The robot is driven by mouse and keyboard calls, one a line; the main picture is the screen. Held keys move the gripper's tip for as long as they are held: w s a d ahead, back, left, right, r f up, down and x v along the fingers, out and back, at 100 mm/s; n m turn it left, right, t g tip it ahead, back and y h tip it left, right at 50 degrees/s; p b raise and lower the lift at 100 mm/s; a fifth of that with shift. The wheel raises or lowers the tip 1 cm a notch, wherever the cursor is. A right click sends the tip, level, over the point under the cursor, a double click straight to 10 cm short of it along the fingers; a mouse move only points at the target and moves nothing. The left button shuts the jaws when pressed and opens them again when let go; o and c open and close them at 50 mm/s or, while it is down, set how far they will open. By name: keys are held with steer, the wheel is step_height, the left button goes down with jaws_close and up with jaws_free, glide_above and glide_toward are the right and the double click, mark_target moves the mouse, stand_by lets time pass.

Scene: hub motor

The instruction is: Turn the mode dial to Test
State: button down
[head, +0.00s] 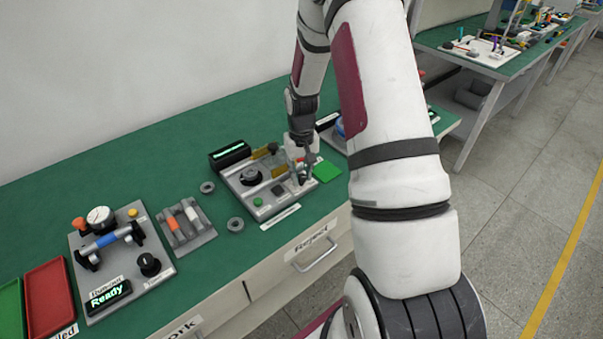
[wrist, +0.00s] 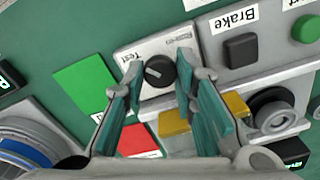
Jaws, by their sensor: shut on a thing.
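The mode dial (wrist: 160,71) is a round black knob with a white pointer mark, set on a pale panel (wrist: 152,46). In the wrist view the mark lies on the dial's left part, and a "Test" label (wrist: 144,56) is printed up and left of it. A second label along the panel's top is too small to read surely. My gripper (wrist: 160,75) is shut on the dial, a teal-padded finger at each side. In the head view my gripper (head: 304,172) is down at the right end of the grey motor station (head: 262,205) and hides the dial.
A "Brake" button (wrist: 240,50) is right of the dial in the wrist view. Yellow blocks (wrist: 205,115) and red and green plates (wrist: 92,82) are close by. Farther left in the head view are a grey tray (head: 190,238) and the "Ready" unit (head: 108,294).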

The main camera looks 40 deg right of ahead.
mark_target(301, 176)
steer(key=shift+w, duration=0.1)
steer(key=c, duration=1.6)
jaws_free()
step_height(301, 176, up, 12)
steer(key=shift+r, duration=0.1)
